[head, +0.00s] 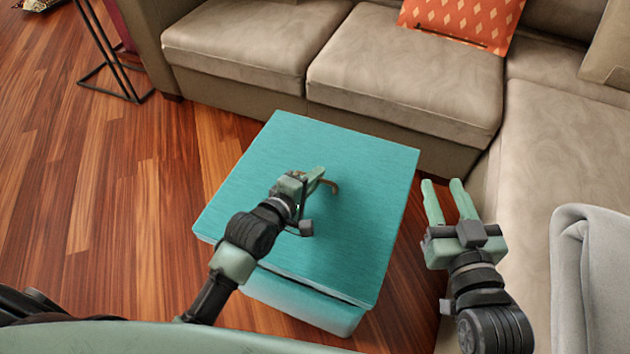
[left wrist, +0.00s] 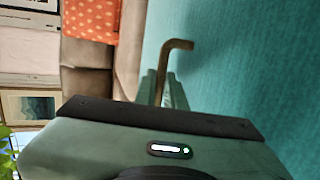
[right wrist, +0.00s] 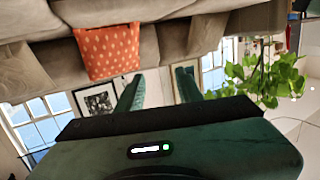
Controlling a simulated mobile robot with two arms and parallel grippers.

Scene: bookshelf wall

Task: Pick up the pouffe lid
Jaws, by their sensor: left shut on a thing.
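The teal pouffe lid (head: 350,235) lies over the teal pouffe (head: 300,305) in the middle of the head view. A dark gap shows between them along the front right edge; I cannot tell how far the lid is raised. A small brown handle (head: 333,186) sits on the lid's top and also shows in the left wrist view (left wrist: 178,45). My left gripper (head: 318,180) is shut on the handle, its fingers (left wrist: 162,88) on either side of it. My right gripper (head: 447,188) is open and empty, to the right of the lid.
A beige sectional sofa (head: 400,75) stands behind and right of the pouffe, with an orange cushion (head: 460,22) on it. A black metal stand (head: 108,50) is at upper left. Wood floor (head: 110,190) at left is clear.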

